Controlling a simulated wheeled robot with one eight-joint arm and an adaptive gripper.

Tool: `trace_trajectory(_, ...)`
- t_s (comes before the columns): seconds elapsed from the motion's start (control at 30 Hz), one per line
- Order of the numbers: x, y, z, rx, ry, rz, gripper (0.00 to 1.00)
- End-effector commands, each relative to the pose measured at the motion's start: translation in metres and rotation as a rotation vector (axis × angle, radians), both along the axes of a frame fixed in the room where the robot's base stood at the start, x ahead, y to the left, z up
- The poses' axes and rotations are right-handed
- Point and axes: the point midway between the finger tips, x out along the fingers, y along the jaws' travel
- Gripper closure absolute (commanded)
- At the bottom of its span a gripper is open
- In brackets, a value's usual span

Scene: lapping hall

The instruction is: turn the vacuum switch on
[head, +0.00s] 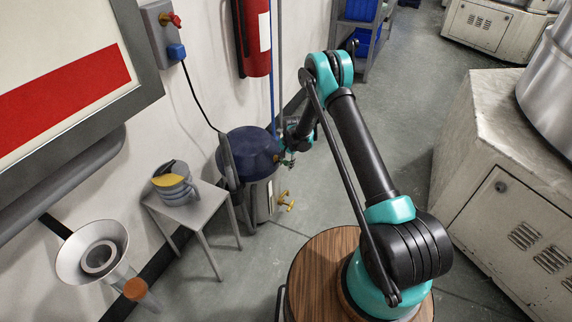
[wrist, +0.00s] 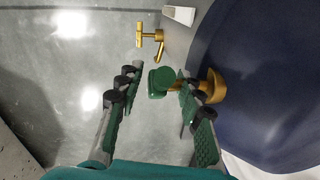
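No part is labelled as the vacuum switch, so I cannot tell for sure which one it is. A squat drum with a dark blue lid (head: 248,150) stands on the floor by the wall; its blue side (wrist: 265,90) fills the right of the wrist view. A green knob (wrist: 160,82) on a brass fitting (wrist: 212,86) sticks out from the drum. My gripper (wrist: 158,76) is open, its fingers on either side of the knob; contact is unclear. In the head view my gripper (head: 290,160) is small beside the drum. A grey wall box (head: 158,32) carries a red knob (head: 170,19).
A brass tap (wrist: 150,38) sits low beside the drum; it shows yellow in the head view (head: 287,203). A small grey table (head: 200,210) with stacked pots stands left. A red extinguisher (head: 256,38) hangs on the wall. A cabinet (head: 500,190) stands right. Floor between is clear.

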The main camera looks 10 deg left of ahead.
Motion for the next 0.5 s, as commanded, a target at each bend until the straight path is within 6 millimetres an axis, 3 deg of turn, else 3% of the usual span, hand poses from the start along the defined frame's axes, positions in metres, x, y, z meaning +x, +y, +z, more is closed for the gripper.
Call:
trace_trajectory(0.3, 0.0, 0.0003, -0.0029, 0.0, 0.0, 0.0, 0.63)
trace_trajectory(0.5, 0.0001, 0.0001, -0.0027, 0.0, 0.0, 0.0, 0.87)
